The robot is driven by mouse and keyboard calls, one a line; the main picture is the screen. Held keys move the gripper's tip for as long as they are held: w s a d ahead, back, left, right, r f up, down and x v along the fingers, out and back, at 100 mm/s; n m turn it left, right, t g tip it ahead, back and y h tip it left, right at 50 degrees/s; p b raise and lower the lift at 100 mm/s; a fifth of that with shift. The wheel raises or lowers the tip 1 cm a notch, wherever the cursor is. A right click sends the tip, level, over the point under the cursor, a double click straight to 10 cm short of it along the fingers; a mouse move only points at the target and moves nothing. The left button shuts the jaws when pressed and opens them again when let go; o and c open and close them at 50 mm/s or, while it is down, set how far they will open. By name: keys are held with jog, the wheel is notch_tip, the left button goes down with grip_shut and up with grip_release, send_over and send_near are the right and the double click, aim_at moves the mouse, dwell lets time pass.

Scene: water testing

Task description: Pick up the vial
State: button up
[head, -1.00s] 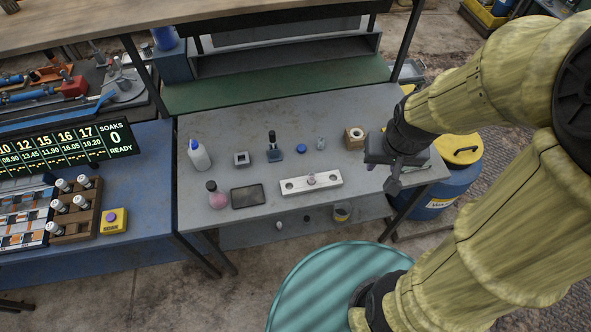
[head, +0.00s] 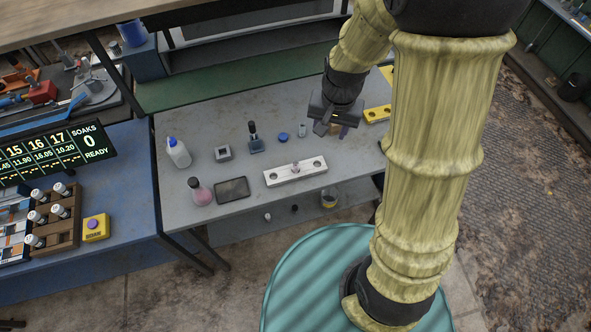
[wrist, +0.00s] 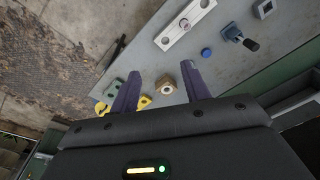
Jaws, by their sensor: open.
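A small clear vial (head: 302,130) stands on the grey table, just right of a round blue cap (head: 283,136). Another small pinkish piece (head: 295,166) stands in the middle of a white block (head: 310,175) with a dark hole at each end. My gripper (head: 332,127) is above the table to the right of the clear vial, apart from it and empty. In the wrist view its two purple fingers (wrist: 162,90) are spread wide. The blue cap (wrist: 206,52) and white block (wrist: 174,37) lie beyond them; the clear vial is hard to make out there, near the right fingertip.
A wooden block with a round hole (wrist: 165,85) sits close to the fingers. A black-handled device (head: 255,138), small grey block (head: 222,153), white bottle (head: 178,153), pink flask (head: 200,192) and dark pad (head: 232,189) stand leftward. A shelf overhangs the table's back.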

jog(key=w+a+f+m+g+b, duration=0.1)
jog(key=w+a+f+m, duration=0.1)
jog(key=w+a+f, duration=0.3)
notch_tip(320, 180, down, 3)
jog(key=shift+w+a+m, duration=0.25)
jog(key=shift+a+m, duration=0.15)
jog(key=shift+a, duration=0.75)
jog(key=shift+f, duration=0.1)
jog(key=p, duration=0.3)
send_near(296, 168)
jog(key=f, duration=0.1)
jog(key=w+f, duration=0.1)
jog(key=f, duration=0.3)
jog(key=shift+w+d, duration=0.15)
jog(key=shift+w, duration=0.25)
jog(key=shift+f, duration=0.1)
jog(key=shift+s+a+f+p, duration=0.15)
jog(key=shift+a+f+p, duration=0.05)
jog(key=shift+f+p, duration=0.35)
jog(key=shift+a+f+p, duration=0.15)
jog(key=shift+f+p, duration=0.5)
jog(key=shift+f, duration=1.35)
